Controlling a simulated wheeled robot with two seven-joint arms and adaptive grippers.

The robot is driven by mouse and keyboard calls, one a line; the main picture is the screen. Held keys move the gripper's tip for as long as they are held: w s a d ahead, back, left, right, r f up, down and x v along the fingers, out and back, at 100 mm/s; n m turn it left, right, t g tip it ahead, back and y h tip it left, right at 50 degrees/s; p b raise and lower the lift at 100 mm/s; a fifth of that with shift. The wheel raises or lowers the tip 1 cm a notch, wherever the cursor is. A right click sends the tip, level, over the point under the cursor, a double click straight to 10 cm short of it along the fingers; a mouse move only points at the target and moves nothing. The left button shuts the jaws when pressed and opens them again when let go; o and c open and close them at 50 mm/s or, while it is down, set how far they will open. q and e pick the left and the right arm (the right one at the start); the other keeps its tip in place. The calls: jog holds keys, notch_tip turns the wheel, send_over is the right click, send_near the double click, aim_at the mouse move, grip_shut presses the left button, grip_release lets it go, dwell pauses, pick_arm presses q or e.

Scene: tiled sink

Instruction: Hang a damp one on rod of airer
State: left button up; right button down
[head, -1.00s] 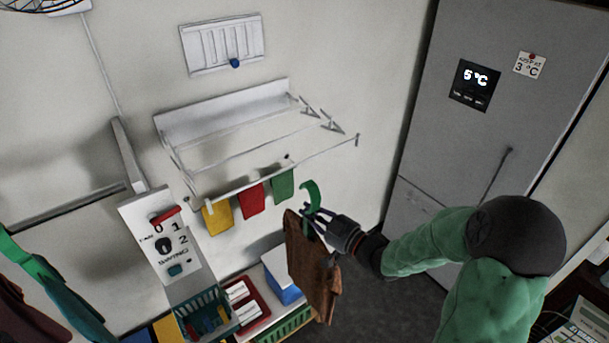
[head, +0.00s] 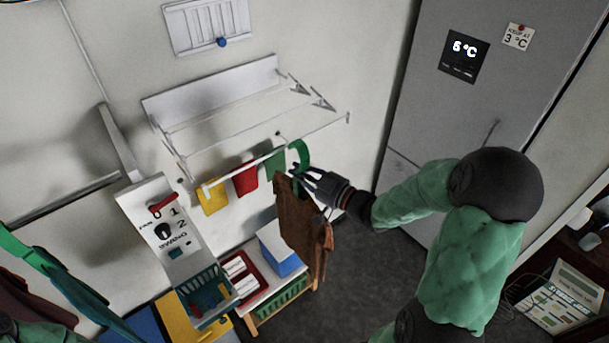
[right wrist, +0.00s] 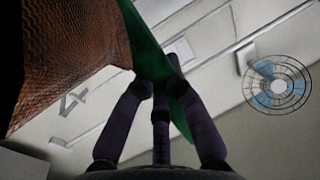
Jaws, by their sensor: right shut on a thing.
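A brown cloth garment (head: 303,222) hangs from a green hanger with a curved hook (head: 306,153). My right gripper (head: 301,174) is shut on the green hanger just below the hook. The right wrist view also shows the hanger (right wrist: 147,50) between the fingers and the brown cloth (right wrist: 75,55) at upper left. The white wall airer (head: 222,84) has several thin rods. The hook overlaps its front rod (head: 325,129) in the head view; I cannot tell whether it is around the rod. My left gripper is not in view.
A switch panel (head: 165,228) stands left. A low shelf with a blue box (head: 281,252) is below. A grey fridge (head: 420,110) is at right.

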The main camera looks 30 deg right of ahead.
aim_at(289, 177)
jog(key=shift+d+p+x, duration=0.1)
jog(key=shift+d+x, duration=0.1)
jog(key=shift+x, duration=0.65)
jog(key=shift+d+p+x, duration=0.15)
jog(key=shift+d+x, duration=0.05)
jog(key=shift+x, duration=0.65)
jog(key=shift+d+p+x, duration=0.1)
jog(key=shift+d+x, duration=0.1)
jog(key=shift+x, duration=0.7)
jog(key=shift+w+f+b, duration=0.2)
jog(key=shift+f+b, duration=1.2)
jog(key=shift+f, duration=0.05)
jog(key=c, duration=1.2)
grip_release()
jog(key=shift+c, duration=0.2)
jog(key=shift+s, duration=0.1)
jog(key=v, duration=1.2)
